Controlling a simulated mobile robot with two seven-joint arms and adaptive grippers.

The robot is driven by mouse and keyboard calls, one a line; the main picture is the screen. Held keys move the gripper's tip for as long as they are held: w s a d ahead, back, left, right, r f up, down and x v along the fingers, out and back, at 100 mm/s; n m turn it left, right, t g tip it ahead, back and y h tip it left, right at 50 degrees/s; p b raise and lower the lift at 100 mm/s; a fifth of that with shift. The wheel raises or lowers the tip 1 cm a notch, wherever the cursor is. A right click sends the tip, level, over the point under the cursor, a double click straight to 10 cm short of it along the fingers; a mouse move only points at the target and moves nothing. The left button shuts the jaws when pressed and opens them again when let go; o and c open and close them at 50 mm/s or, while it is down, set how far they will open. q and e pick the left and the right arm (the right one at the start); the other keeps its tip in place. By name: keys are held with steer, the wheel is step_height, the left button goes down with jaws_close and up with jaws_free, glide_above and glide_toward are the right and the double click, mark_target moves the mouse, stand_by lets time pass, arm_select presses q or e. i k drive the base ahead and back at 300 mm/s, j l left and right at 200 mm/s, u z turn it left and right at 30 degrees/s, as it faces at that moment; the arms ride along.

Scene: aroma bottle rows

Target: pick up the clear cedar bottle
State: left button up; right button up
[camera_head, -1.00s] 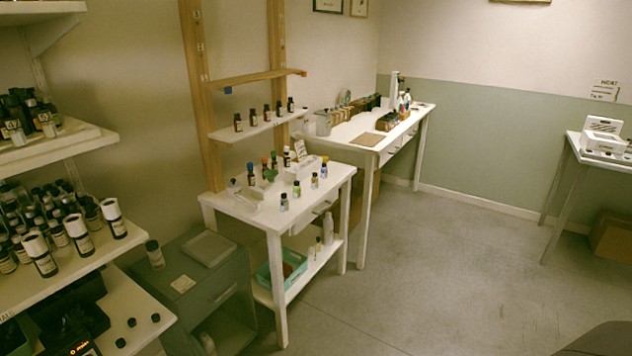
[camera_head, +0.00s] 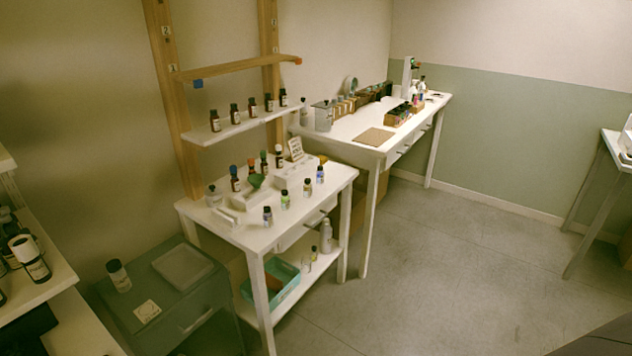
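Several small clear bottles with dark caps stand upright along the front of a white table, among them a bluish one (camera_head: 267,217), a greenish one (camera_head: 285,200), a yellowish one (camera_head: 307,188) and a blue-labelled one (camera_head: 320,174). Another clear bottle (camera_head: 213,196) stands at the table's left back. The labels are too small to read, so I cannot tell which bottle is cedar. Dark bottles (camera_head: 235,180) stand on and around white risers behind the front row. Neither of my grippers is in view.
The white table (camera_head: 232,234) has a wooden-framed shelf (camera_head: 205,134) of dark bottles above it. A grey-green cabinet (camera_head: 200,308) stands left of it, with a bottle shelf at far left. A longer white table (camera_head: 345,135) stands behind. The floor (camera_head: 430,270) on the right is clear.

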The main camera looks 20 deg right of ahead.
mark_target(307, 186)
steer(key=i+l, duration=0.35)
steer(key=l, duration=0.15)
steer(key=i+l, duration=0.3)
steer(key=l, duration=0.2)
steer(key=i+l, duration=0.35)
steer(key=l, duration=0.15)
steer(key=i+l, duration=0.3)
steer(key=l, duration=0.15)
steer(key=l+z, duration=0.05)
